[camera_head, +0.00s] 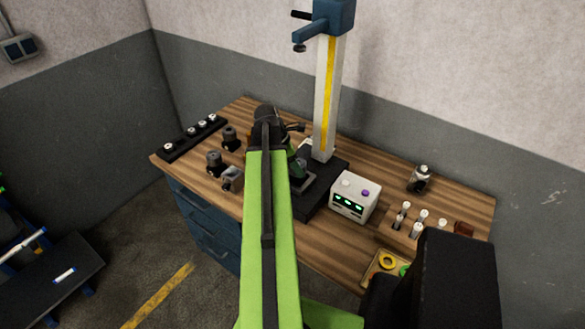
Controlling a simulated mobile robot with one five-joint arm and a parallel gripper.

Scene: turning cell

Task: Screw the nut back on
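My green and black arm reaches up the middle of the head view and ends over the wooden bench (330,235). My gripper is mostly hidden behind the arm links, and I cannot tell its fingers or what they hold. A press-like stand (329,100) with a white and yellow column and a blue head rises behind the arm. Its dark base (318,195) is partly covered by my arm. No nut can be made out for certain. A yellow ring (387,261) lies in a tray at the bench's front right, with a green piece (404,270) beside it.
A white box with lit displays (354,197) stands right of the base. Several small white-topped cylinders (417,230) and a dark jar (419,179) are at right. Dark round parts (229,138) and a black rack (192,139) are at left. A low dark table (50,275) stands lower left.

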